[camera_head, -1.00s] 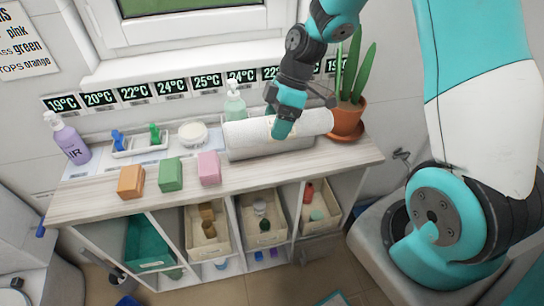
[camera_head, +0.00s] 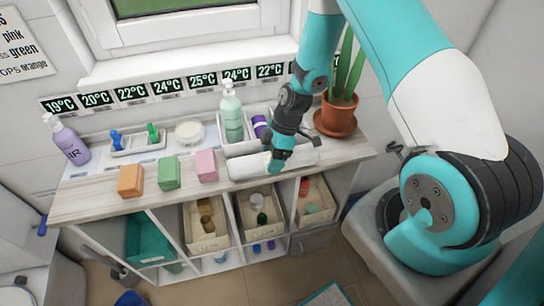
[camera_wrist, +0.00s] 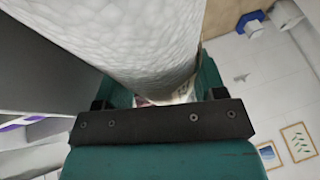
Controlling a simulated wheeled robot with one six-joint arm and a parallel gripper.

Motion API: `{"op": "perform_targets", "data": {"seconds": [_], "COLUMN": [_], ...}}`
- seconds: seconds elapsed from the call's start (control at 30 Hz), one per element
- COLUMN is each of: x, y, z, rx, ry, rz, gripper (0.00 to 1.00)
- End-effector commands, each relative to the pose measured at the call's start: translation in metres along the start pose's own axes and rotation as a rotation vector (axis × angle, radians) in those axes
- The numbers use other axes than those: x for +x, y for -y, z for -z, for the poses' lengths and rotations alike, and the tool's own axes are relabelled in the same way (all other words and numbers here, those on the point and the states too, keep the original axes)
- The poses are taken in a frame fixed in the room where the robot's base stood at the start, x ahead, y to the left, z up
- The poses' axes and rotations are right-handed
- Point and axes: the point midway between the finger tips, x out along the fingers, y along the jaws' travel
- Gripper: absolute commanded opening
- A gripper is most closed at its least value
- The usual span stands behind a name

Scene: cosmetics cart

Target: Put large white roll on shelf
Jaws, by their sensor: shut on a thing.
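The large white roll (camera_head: 246,167) lies lengthwise left to right at the front right of the cart's top (camera_head: 103,199). My gripper (camera_head: 275,165) is shut on the roll, right of its middle. Whether the roll touches the top or hangs just above it I cannot tell. In the wrist view the textured roll (camera_wrist: 135,40) fills the upper middle, between the fingers of my gripper (camera_wrist: 158,95). The cart has open compartments below its top. The wrist partly hides the roll's right part.
Orange (camera_head: 131,181), green (camera_head: 169,173) and pink (camera_head: 206,166) boxes stand left of the roll. A green pump bottle (camera_head: 231,115) and a purple tube (camera_head: 260,126) stand behind it. A potted plant (camera_head: 336,118) is at the back right. Bins fill several compartments below.

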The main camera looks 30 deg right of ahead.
Motion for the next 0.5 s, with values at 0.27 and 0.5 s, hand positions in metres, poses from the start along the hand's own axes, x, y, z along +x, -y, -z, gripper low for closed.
{"op": "perform_targets", "data": {"seconds": [0.27,0.5], "x": [0.0027,0.0025], "y": [-0.0005,-0.0004], "z": [-0.0010,-0.0008], "rx": [0.000,0.000], "ry": [0.000,0.000], "rz": [0.001,0.001], "gripper": [0.87,0.90]}}
